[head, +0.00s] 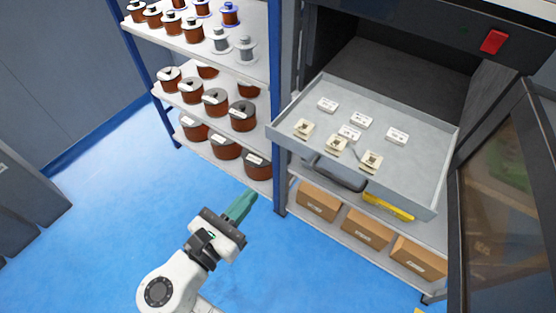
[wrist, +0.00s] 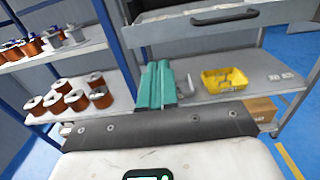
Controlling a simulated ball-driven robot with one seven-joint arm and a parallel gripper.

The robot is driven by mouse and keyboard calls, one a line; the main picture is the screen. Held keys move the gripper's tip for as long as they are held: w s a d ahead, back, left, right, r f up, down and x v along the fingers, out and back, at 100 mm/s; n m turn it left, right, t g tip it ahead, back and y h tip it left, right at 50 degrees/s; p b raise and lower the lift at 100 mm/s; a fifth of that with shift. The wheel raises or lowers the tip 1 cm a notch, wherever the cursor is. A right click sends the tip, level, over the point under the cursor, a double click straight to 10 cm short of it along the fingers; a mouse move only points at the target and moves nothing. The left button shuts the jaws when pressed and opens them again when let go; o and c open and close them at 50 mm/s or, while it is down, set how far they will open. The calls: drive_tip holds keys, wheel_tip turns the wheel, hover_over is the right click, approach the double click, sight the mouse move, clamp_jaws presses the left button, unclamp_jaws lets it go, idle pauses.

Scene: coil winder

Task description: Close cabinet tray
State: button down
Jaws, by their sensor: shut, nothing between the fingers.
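The cabinet tray (head: 425,185) is a grey drawer pulled out of the dark cabinet opening. It holds several small white and cream parts. In the wrist view its front panel (wrist: 180,32) crosses the top, with a dark handle (wrist: 225,16) on it. The handle also shows in the head view (head: 338,174), below the tray's front. My gripper (head: 246,200) has teal fingers and is shut and empty. It is in front of the shelving, left of and apart from the tray. In the wrist view the fingers (wrist: 158,72) point toward the shelf below the tray.
A blue-framed rack (head: 275,110) with several copper coils stands left of the tray. A yellow bin (head: 388,207) sits on the shelf under the tray, with cardboard boxes (head: 367,228) below. An open cabinet door (head: 505,200) stands at right. The blue floor at left is clear.

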sight(293, 146)
drive_tip(key=p+x, duration=0.2)
drive_tip(key=x, duration=1.2)
drive_tip(key=shift+w+d, duration=0.2)
drive_tip(key=b+x, duration=0.9)
drive_tip(key=x, duration=1.7)
drive_tip(key=shift+f, duration=0.15)
drive_tip(key=shift+w+d+b, duration=0.2)
drive_tip(key=shift+w+b, duration=0.05)
drive_tip(key=shift+b, duration=0.05)
drive_tip(key=shift+w+r, duration=0.15)
drive_tip(key=shift+r, duration=0.15)
drive_tip(key=shift+d+r, duration=0.1)
drive_tip(key=shift+d, duration=0.05)
